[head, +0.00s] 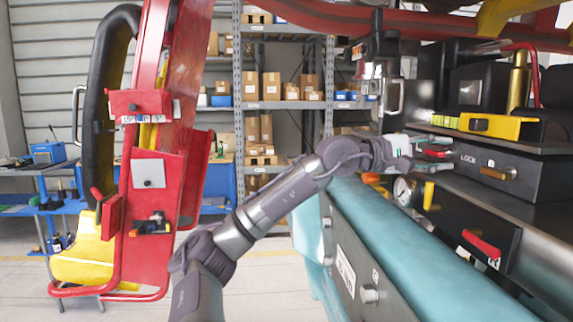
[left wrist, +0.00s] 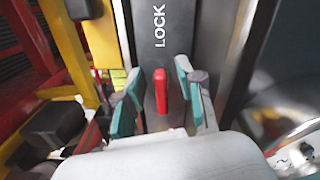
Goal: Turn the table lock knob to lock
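The red lock knob (left wrist: 161,90) stands upright on a dark panel marked LOCK in the left wrist view. In the head view a red knob (head: 437,153) shows at my left gripper's fingertips, left of the LOCK lettering on the dark box (head: 540,170). My left gripper (head: 428,150) is open, its teal-padded fingers on either side of the knob. In the left wrist view the gripper (left wrist: 160,95) shows a gap between each finger and the knob. The knob's base is partly hidden. My right gripper is not in view.
A brass-coloured handle (head: 497,173) and another red handle (head: 481,244) are on the machine to the right.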

